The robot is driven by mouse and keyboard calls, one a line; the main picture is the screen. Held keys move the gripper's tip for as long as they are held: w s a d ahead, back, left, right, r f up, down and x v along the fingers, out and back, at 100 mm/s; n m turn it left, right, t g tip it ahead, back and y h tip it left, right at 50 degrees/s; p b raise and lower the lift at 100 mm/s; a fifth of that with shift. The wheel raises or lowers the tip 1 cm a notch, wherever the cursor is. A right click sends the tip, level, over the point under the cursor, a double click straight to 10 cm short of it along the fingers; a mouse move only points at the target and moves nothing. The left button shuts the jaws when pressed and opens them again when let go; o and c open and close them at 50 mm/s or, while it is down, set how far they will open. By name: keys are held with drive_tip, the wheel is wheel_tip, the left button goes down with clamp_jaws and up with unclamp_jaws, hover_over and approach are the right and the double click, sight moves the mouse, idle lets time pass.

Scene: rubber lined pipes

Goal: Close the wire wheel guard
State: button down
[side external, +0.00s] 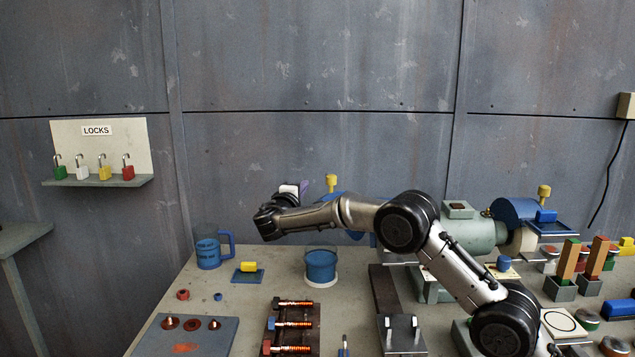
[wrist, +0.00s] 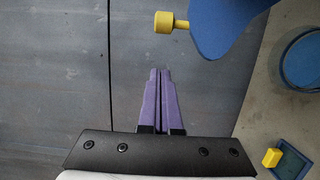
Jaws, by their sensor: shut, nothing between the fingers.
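A green bench machine (side external: 470,235) stands at the back of the bench, with a blue guard at each end. The left blue guard (side external: 354,236) is mostly hidden behind my arm; its yellow knob (side external: 331,182) sticks up above it. The right blue guard (side external: 514,210) has a yellow knob (side external: 544,191) too. I cannot tell which is the wire wheel guard. In the wrist view a blue guard (wrist: 222,25) and its yellow knob (wrist: 163,22) are at the top. My gripper (side external: 304,187) has purple fingers, shut and empty, apart from the knob; they also show in the wrist view (wrist: 160,72).
A blue cup (side external: 321,266), a blue mug (side external: 208,253) and a yellow block on a blue plate (side external: 248,275) are on the bench below my gripper. Copper bolts on a dark block (side external: 292,325) stand in front. The grey wall (side external: 300,60) is behind.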

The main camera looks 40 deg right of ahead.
drive_tip(key=w+d, duration=0.1)
drive_tip(key=d, duration=0.6)
drive_tip(key=shift+d, duration=0.4)
idle(0.4)
idle(0.4)
